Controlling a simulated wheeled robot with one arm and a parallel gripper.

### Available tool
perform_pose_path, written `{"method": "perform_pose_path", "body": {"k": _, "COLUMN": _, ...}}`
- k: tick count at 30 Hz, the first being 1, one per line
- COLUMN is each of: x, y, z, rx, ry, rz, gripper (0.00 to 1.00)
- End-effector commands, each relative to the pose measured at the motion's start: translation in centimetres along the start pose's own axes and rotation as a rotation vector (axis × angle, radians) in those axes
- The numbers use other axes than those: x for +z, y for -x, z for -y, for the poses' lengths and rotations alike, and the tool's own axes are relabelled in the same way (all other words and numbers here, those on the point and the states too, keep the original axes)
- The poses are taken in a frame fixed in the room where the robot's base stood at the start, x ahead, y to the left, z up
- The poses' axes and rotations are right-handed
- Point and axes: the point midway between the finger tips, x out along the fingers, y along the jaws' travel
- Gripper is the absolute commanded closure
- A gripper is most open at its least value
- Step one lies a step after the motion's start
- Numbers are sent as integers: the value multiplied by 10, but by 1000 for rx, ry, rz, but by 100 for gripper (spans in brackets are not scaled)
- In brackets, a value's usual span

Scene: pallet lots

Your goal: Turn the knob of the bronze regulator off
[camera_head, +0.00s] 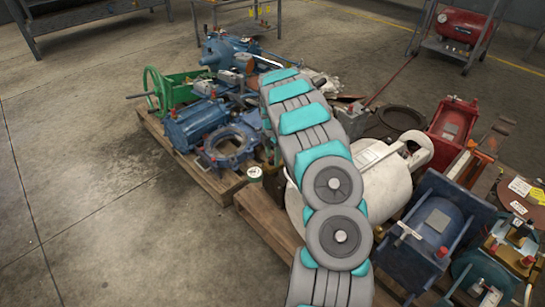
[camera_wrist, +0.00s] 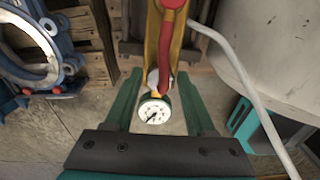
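In the wrist view, a brass-yellow fitting (camera_wrist: 151,42) runs down from the top edge between my fingers, with a red handle-like part (camera_wrist: 165,45) along it. A round white pressure gauge (camera_wrist: 153,112) with a dark needle is at its lower end. I cannot tell for sure whether this is the bronze regulator, or which part is its knob. My gripper (camera_wrist: 158,78) is open, its two green fingers on either side of the fitting, with gaps showing.
A large pale tank (camera_head: 385,185) stands right of my arm, and a pale pipe (camera_wrist: 245,80) crosses the wrist view's right. A blue flanged ring (camera_wrist: 38,45) is left. Wooden pallets (camera_head: 270,220) hold crowded machinery, including a blue motor (camera_head: 437,222). Concrete floor (camera_head: 100,220) is clear left.

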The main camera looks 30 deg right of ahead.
Motion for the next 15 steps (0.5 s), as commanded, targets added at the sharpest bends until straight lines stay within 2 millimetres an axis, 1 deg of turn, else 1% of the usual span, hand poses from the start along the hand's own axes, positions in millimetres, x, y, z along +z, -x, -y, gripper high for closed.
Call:
{"method": "perform_pose_path", "body": {"k": 1, "x": 0, "y": 0, "z": 0, "rx": 0, "ry": 0, "rz": 0, "gripper": 52}}
{"method": "perform_pose_path", "body": {"k": 12, "x": 0, "y": 0, "z": 0, "rx": 0, "ry": 0, "rz": 0, "gripper": 93}}
{"method": "perform_pose_path", "body": {"k": 14, "x": 0, "y": 0, "z": 0, "rx": 0, "ry": 0, "rz": 0, "gripper": 100}}
{"method": "perform_pose_path", "body": {"k": 15, "x": 0, "y": 0, "z": 0, "rx": 0, "ry": 0, "rz": 0, "gripper": 100}}
